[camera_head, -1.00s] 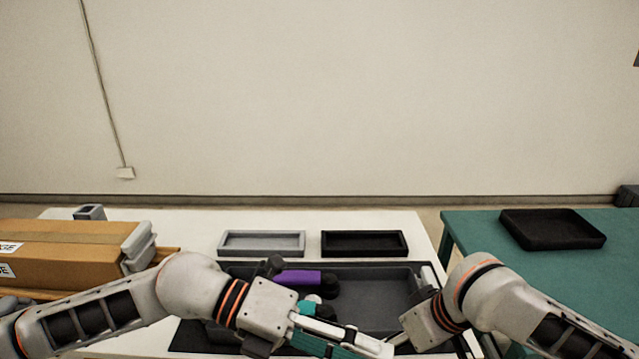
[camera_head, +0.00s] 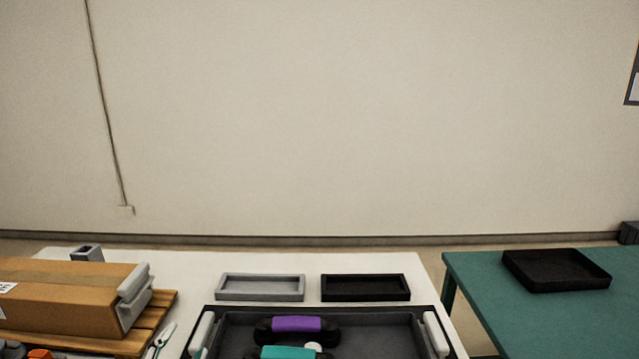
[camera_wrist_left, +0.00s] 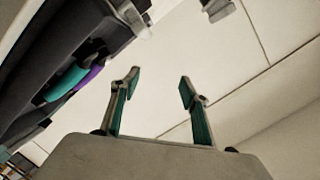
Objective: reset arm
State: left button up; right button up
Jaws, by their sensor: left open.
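My left gripper (camera_head: 160,341) shows only as fingertips at the lower left edge of the head view, left of the dark tray (camera_head: 372,315). In the left wrist view its two teal-padded fingers (camera_wrist_left: 156,88) stand wide apart with nothing between them. My right gripper is not in view. A purple-handled phone handset (camera_head: 297,324) lies in the dark tray. A teal-handled one (camera_head: 289,352) lies nearer, cut off by the bottom edge. In the left wrist view, the teal handset (camera_wrist_left: 68,82) and the purple one (camera_wrist_left: 92,68) lie left of the fingers, apart from them.
A grey shallow tray (camera_head: 260,296) and a black one (camera_head: 365,296) stand behind the dark tray on the white table (camera_head: 235,262). A cardboard box (camera_head: 62,305) on a wooden pallet (camera_head: 150,320) stands left. Another black tray (camera_head: 556,287) stands on the green table (camera_head: 475,290).

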pick_arm(q)
jog(key=s+a+f+n+g+y, duration=0.1)
jog(key=s+a+f+g, duration=0.35)
jog(key=s+f, duration=0.45)
jog(key=s+a+f+n+g+y, duration=0.1)
jog(key=s+a+f+g+y, duration=0.1)
jog(key=s+a+f+g, duration=0.4)
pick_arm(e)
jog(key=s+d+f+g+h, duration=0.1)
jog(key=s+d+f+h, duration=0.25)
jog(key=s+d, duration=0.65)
pick_arm(q)
jog(key=d+f+n+t+h, duration=0.2)
jog(key=d+f+t+h, duration=0.3)
jog(key=d+f, duration=1)
jog(key=shift+s+d+f+h, duration=0.2)
jog(key=shift+f+h, duration=0.2)
jog(key=shift+h, duration=0.8)
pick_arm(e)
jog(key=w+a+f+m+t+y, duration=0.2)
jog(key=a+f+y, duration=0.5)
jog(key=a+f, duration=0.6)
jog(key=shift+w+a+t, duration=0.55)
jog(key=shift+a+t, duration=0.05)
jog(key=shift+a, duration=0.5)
